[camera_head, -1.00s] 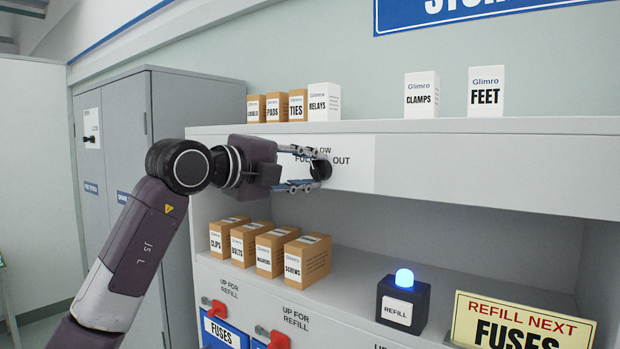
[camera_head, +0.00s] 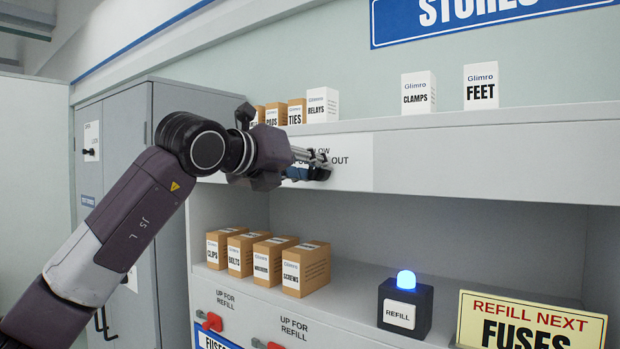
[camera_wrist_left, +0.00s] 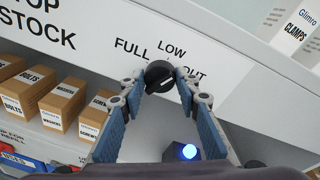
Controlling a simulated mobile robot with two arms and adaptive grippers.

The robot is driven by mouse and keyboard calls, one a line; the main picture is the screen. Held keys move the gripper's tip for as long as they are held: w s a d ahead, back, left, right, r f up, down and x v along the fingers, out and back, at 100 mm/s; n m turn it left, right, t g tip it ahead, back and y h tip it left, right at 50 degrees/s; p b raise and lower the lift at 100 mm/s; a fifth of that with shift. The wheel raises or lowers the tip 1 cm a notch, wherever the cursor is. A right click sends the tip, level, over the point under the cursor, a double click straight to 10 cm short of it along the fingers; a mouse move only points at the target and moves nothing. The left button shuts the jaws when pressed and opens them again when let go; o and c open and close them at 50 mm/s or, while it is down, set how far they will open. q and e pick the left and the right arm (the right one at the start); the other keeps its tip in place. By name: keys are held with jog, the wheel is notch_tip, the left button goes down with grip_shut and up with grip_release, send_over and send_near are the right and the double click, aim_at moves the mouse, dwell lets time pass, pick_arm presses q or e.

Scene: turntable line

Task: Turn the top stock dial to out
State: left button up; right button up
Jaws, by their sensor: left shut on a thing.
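The top stock dial (camera_wrist_left: 158,75) is a black round knob on the white shelf front. FULL, LOW and a partly hidden OUT are printed around it. In the left wrist view it sits between the fingertips of my left gripper (camera_wrist_left: 159,82), which is shut on it. A small light mark shows on the dial's right side; its exact setting is hard to read. In the head view my left gripper (camera_head: 310,165) reaches the dial (camera_head: 321,173) from the left and partly covers it and the label. My right gripper is out of view.
Small boxes, including the relays box (camera_head: 322,104), stand on the shelf top above. Brown boxes, including the screws box (camera_head: 305,270), stand on the lower shelf. A black refill box (camera_head: 404,308) with a lit blue lamp and a fuses sign (camera_head: 530,320) stand at right.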

pick_arm(q)
jog(key=m+b, duration=0.1)
jog(key=m, duration=0.1)
jog(key=m+b, duration=0.1)
jog(key=m, duration=0.1)
jog(key=shift+f+t+y, duration=0.2)
jog(key=shift+t+y, duration=0.1)
jog(key=shift+d+m+t+b, duration=0.15)
jog(key=shift+m+t+b, duration=0.4)
jog(key=shift+m, duration=0.85)
jog(key=o, duration=1.2)
jog(key=shift+c, duration=0.2)
jog(key=shift+s+r, duration=0.1)
jog(key=shift+s, duration=0.1)
jog(key=v, duration=1.2)
jog(key=shift+r, duration=0.25)
